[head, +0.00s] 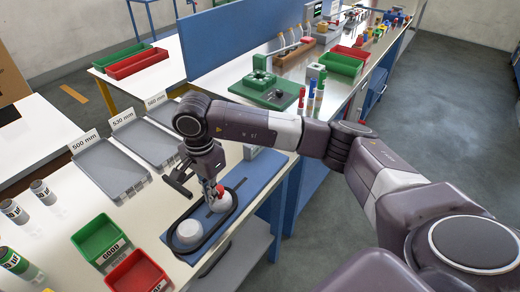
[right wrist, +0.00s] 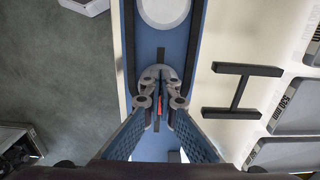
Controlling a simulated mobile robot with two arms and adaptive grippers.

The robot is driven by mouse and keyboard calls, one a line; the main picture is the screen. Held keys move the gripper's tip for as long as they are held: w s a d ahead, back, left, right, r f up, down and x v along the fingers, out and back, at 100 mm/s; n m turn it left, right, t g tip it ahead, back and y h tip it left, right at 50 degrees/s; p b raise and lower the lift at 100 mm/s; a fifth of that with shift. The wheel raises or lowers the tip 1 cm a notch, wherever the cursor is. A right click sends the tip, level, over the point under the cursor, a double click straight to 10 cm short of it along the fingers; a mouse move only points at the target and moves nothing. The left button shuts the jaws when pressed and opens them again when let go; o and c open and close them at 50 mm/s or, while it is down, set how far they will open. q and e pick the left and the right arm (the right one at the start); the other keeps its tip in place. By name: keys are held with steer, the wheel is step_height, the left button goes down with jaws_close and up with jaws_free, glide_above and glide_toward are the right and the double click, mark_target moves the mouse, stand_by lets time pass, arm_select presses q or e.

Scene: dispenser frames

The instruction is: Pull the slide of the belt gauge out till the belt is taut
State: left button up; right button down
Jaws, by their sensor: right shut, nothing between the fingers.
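The belt gauge has a blue base (head: 262,172) on the front bench. A black belt (head: 237,208) loops around a near pale round pulley (head: 189,232) and a far one (head: 221,204). In the right wrist view, the belt (right wrist: 129,45) runs with a gap beside the pale pulley (right wrist: 165,8). My right gripper (head: 213,191) points down over the far pulley, by a small red part (head: 220,188). Its fingers (right wrist: 160,98) are shut and empty; the red part shows between them (right wrist: 160,106). They partly hide the far pulley and slide; contact is unclear. My left gripper is not in view.
A black H-shaped piece (right wrist: 240,91) lies beside the gauge. Grey trays (head: 108,170) labelled 500, 530 and 560 mm stand left. A green bin (head: 98,240) and red bin (head: 136,275) stand in front. A green fixture (head: 265,90) and markers stand on the back bench.

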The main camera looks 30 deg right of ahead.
mark_target(218, 188)
steer(key=shift+w+d+b, duration=0.25)
steer(key=shift+d, duration=0.45)
steer(key=shift+w+d+b, duration=0.25)
steer(key=shift+d, duration=0.45)
steer(key=shift+w+d+r, duration=0.1)
stand_by(1.2)
stand_by(0.7)
steer(key=shift+s+a+r+p, duration=0.15)
steer(key=shift+r+p, duration=0.5)
steer(key=shift+r, duration=1.1)
steer(key=shift+s+a+r+p, duration=0.15)
steer(key=shift+r+p, duration=0.5)
steer(key=shift+r, duration=1.05)
steer(key=shift+w, duration=0.1)
steer(key=shift+f, duration=0.1)
